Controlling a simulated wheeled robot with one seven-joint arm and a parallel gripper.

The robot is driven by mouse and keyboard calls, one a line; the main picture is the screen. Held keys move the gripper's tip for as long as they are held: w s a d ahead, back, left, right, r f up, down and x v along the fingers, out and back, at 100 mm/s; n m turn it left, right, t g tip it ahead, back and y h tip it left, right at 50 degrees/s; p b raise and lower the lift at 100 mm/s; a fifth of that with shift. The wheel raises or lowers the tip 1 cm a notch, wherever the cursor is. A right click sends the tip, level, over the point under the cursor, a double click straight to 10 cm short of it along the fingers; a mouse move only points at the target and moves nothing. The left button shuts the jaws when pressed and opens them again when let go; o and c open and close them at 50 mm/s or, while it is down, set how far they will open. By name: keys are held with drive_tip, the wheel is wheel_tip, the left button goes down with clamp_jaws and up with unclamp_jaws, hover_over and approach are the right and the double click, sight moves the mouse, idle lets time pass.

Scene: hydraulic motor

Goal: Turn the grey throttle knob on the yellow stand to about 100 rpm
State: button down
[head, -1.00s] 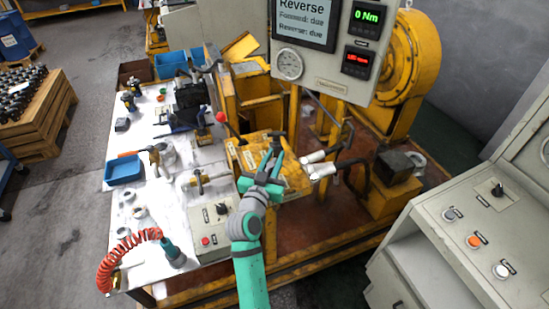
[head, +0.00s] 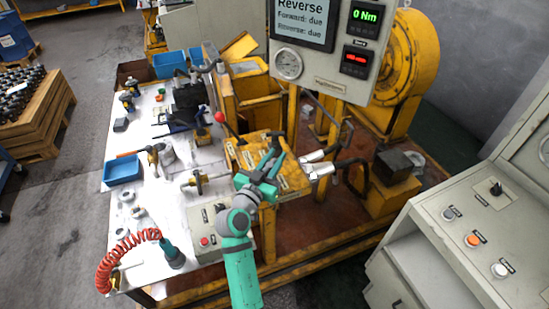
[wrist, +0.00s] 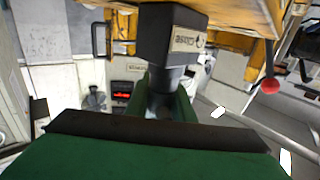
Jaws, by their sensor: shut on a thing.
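The yellow stand (head: 247,160) is in the middle of the head view, beside the white table. My green gripper (head: 268,166) is over its top and hides part of it. In the wrist view my gripper (wrist: 168,108) has its fingers on both sides of a dark grey round knob (wrist: 162,84) and is shut on it. The knob joins a dark grey block (wrist: 170,35) with a label reading "Close" and an arrow. The knob itself cannot be made out in the head view. The red rpm display (head: 356,59) is lit, but its number is too small to read.
A green display (head: 365,17) reads 0 Nm, and a screen (head: 302,20) says "Reverse". A red-knobbed lever (head: 221,118) rises left of the gripper. White-ended hoses (head: 318,168) lie close on its right. A control desk (head: 465,240) stands at right.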

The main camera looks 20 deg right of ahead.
drive_tip(key=m+g+h, duration=0.1)
drive_tip(key=g, duration=0.1)
drive_tip(key=s+m+g+h, duration=0.1)
drive_tip(key=m+g+h, duration=0.2)
drive_tip(key=m+g, duration=0.1)
drive_tip(key=shift+s+d+r+g, duration=0.1)
drive_tip(key=shift+s+d+g, duration=0.05)
drive_tip(key=shift+d+g, duration=0.2)
drive_tip(key=shift+s+d+m+g+h, duration=0.1)
drive_tip(key=shift+s+m+g+h, duration=0.15)
drive_tip(key=shift+m+g, duration=0.65)
drive_tip(key=shift+s+m+g+h, duration=0.25)
drive_tip(key=shift+m+g, duration=0.25)
drive_tip(key=shift+g, duration=0.7)
drive_tip(key=shift+s+d+m+g+h, duration=0.1)
drive_tip(key=shift+s+m+g+h, duration=0.15)
drive_tip(key=shift+m+g, duration=0.65)
drive_tip(key=shift+g, duration=0.35)
drive_tip(key=c, duration=1.5)
unclamp_jaws()
drive_tip(key=a, duration=1.1)
drive_tip(key=shift+w, duration=0.15)
